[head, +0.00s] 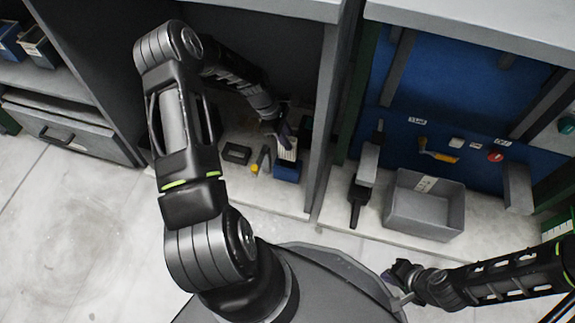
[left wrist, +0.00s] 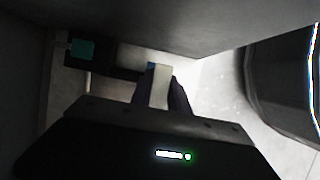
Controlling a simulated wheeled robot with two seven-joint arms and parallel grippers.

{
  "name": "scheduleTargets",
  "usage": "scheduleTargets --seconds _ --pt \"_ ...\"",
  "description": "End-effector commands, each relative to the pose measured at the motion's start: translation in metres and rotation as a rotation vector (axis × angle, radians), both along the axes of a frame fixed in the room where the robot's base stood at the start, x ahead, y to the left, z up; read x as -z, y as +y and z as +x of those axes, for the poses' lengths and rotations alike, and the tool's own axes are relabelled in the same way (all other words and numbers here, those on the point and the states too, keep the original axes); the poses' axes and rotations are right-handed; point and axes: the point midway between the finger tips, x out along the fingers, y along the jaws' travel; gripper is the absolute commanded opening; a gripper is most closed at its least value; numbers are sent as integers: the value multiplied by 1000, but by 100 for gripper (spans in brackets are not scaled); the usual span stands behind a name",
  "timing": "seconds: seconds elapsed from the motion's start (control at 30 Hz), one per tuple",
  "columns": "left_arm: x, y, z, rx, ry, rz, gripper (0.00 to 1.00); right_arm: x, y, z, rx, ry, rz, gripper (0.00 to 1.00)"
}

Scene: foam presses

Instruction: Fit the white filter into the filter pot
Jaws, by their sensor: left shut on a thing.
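The white filter (head: 288,149) is a small pale ribbed block in the cabinet bay in the head view. My left gripper (head: 284,134) is shut on it. In the left wrist view the pale filter (left wrist: 160,84) stands between the dark fingers of my left gripper (left wrist: 161,95). A small blue box (head: 287,172), which looks like the filter pot, stands just below the filter in the head view. I cannot tell whether the filter touches it or is inside. My right gripper (head: 396,278) is low at the right, away from these things; its opening is unclear.
A dark small box (head: 236,153) and a yellow-tipped tool (head: 256,165) lie left of the blue box. A partition (head: 322,120) stands close on the right. Beyond it are a grey bin (head: 424,207) and a black-handled tool (head: 361,187). The bay is narrow and dark.

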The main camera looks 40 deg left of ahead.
Motion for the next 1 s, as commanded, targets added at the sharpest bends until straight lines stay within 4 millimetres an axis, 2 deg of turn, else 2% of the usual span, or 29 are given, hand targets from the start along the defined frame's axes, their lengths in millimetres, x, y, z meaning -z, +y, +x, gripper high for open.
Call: scheduleTargets --seconds 0.23,0.5,0.57,0.9,1.0 --pt "7 0 0 -1 1 -1 0 4 0 0 0 -1 0 0" --pt "55 0 0 -1 0 -1 0 28 1 4 5 -10 -2 0" --pt "61 0 0 -1 0 -1 0 30 1 5 5 -12 -2 0" --pt "63 0 0 0 0 0 0 29 1 5 7 -13 -1 0" --pt "71 0 0 -1 0 -1 0 34 0 6 7 -13 -1 0"
